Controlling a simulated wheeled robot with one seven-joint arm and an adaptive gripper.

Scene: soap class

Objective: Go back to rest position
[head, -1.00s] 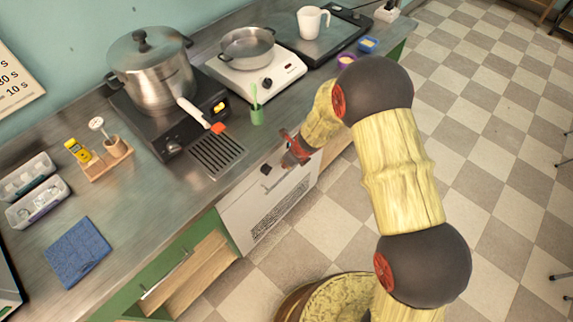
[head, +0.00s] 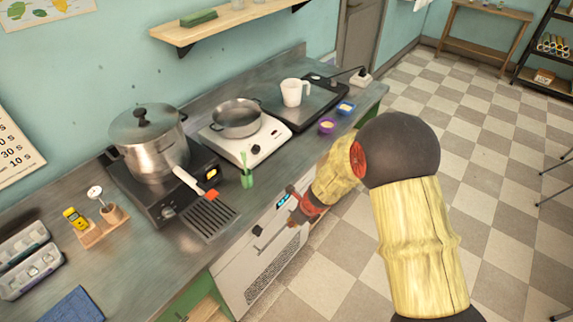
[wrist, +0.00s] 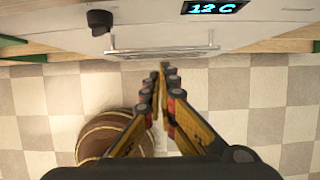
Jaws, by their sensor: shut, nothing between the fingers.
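My gripper (wrist: 163,72) is shut and empty in the wrist view, its fingertips together in front of the white appliance (wrist: 155,22) under the counter. In the head view my arm reaches down and left to the red and black wrist end beside the front of this appliance (head: 262,258). The fingers are hard to make out there. The gripper is below the counter top and holds nothing.
A wooden barrel (wrist: 110,135) stands below my gripper.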

